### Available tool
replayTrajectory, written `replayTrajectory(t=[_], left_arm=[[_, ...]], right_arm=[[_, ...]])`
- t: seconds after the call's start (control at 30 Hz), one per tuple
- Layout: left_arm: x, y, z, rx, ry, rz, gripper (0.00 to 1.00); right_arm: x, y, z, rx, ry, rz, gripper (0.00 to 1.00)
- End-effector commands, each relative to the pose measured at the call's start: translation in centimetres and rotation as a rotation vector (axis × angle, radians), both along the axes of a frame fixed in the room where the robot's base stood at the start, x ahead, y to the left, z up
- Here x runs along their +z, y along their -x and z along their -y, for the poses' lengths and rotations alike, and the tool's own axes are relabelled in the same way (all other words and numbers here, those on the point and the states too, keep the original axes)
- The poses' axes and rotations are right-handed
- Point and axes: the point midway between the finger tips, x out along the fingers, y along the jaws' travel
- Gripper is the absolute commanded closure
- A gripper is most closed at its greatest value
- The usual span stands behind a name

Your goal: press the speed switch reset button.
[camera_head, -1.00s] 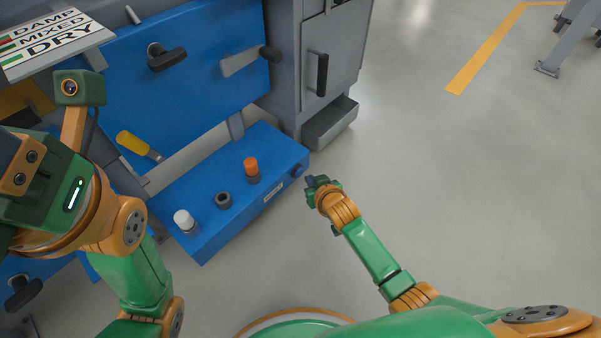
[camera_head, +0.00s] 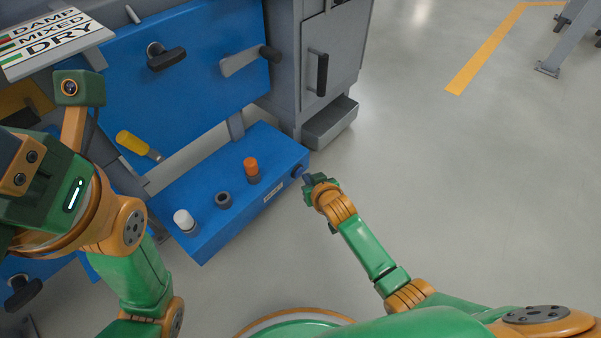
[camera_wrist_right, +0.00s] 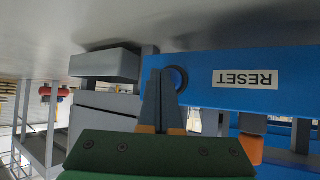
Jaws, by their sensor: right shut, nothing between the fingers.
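The reset button (camera_head: 297,170) is a dark round knob at the right end of the front face of a blue box. In the right wrist view the button (camera_wrist_right: 178,78) shows partly behind the fingertips, beside a white label reading RESET (camera_wrist_right: 248,79), upside down. My right gripper (camera_head: 308,180) is shut and empty, just in front of and beside the button; its fingers (camera_wrist_right: 162,76) overlap the button's left side in the wrist view. I cannot tell whether they touch it. My left arm is at the left of the head view; its fingers do not show.
The blue box (camera_head: 205,190) carries a white knob (camera_head: 185,221), a dark knob (camera_head: 223,200) and an orange-topped knob (camera_head: 251,168). A grey tray (camera_head: 330,123) sits behind it, below a cabinet with a black handle (camera_head: 321,75).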

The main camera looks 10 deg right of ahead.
Motion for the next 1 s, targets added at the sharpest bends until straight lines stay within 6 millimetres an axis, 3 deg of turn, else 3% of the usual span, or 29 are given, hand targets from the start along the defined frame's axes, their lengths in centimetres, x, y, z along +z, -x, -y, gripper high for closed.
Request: replayTrajectory(t=[1.0], left_arm=[[-0.41, 0.02, 0.00, 0.000, 0.000, 0.001, 0.26]], right_arm=[[-0.01, -0.76, -0.58, -0.001, -0.001, 0.000, 1.00]])
